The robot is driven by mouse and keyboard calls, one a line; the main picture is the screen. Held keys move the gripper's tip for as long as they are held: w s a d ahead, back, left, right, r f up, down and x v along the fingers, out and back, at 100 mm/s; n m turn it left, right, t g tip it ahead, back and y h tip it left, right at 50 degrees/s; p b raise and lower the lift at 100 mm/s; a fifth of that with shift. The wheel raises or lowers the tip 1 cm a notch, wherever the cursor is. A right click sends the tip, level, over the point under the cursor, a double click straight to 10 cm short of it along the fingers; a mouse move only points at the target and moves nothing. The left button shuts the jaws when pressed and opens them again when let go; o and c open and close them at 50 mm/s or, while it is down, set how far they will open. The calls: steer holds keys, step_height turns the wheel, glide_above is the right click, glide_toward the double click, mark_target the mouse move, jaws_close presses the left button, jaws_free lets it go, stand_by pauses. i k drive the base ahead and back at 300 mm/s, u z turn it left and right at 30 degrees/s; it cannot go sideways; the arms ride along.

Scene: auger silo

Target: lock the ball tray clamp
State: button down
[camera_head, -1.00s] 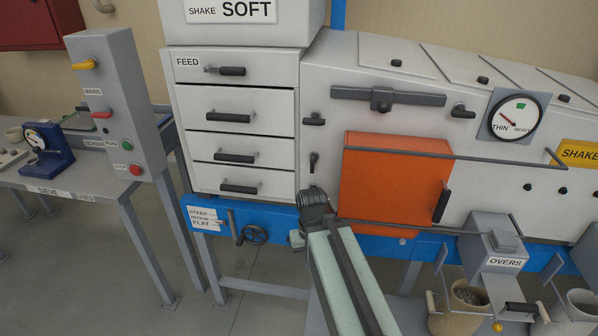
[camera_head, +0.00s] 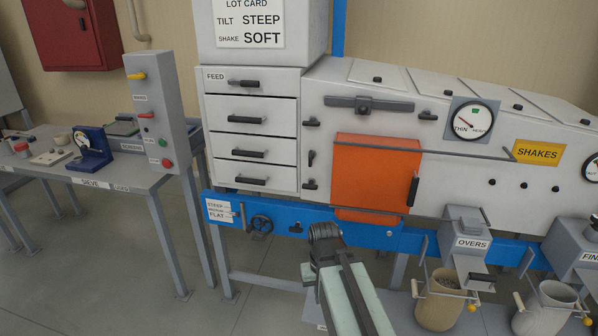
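An orange panel (camera_head: 374,178) with a black side handle (camera_head: 413,188) sits on the front of the white machine. Small dark latches or clamps stand left of it: an upper one (camera_head: 311,123), a middle one (camera_head: 311,158) and a lower one (camera_head: 309,184). Another dark clamp (camera_head: 428,115) sits at its upper right. I cannot tell which one is the ball tray clamp; none is labelled so. My gripper (camera_head: 324,233) is in front of the blue frame, below the orange panel and apart from the clamps. Its fingers are hidden, so its opening does not show.
A rail (camera_head: 465,154) runs across the front of the orange panel. A handwheel (camera_head: 261,224) and tilt lever are at left on the blue beam (camera_head: 285,217). The overs box (camera_head: 466,232) and buckets (camera_head: 440,300) stand at right. Bare floor lies at lower left.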

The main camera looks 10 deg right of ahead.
mark_target(311, 155)
steer(key=z, duration=0.15)
steer(key=i, duration=0.9)
steer(key=u, duration=0.2)
steer(key=k, duration=0.5)
steer(key=u, duration=1.2)
steer(key=i, duration=0.2)
steer(key=u, duration=0.4)
